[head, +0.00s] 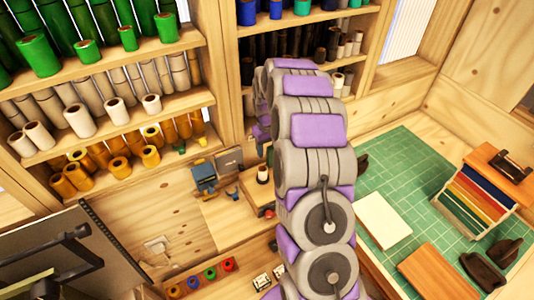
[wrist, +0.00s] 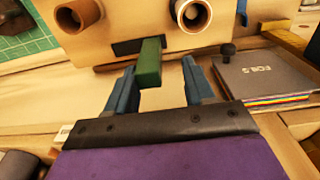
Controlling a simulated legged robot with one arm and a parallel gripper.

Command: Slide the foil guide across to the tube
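In the wrist view, a green block (wrist: 149,62) sticks out from a dark slot in a pale wooden panel (wrist: 135,22); it may be the foil guide's handle, but I cannot be sure. My gripper (wrist: 159,68) has its two blue fingers apart, one on each side of the green block, with visible gaps. I cannot tell which is the task's tube. In the head view, my arm hides the gripper and the green block.
A dark book-like swatch (wrist: 262,80) with coloured edges lies right of the gripper. In the head view, shelves (head: 110,95) of coloured rolls stand at left and back. A green mat (head: 400,180) at right holds a white sheet (head: 383,221) and a colour rack (head: 475,200).

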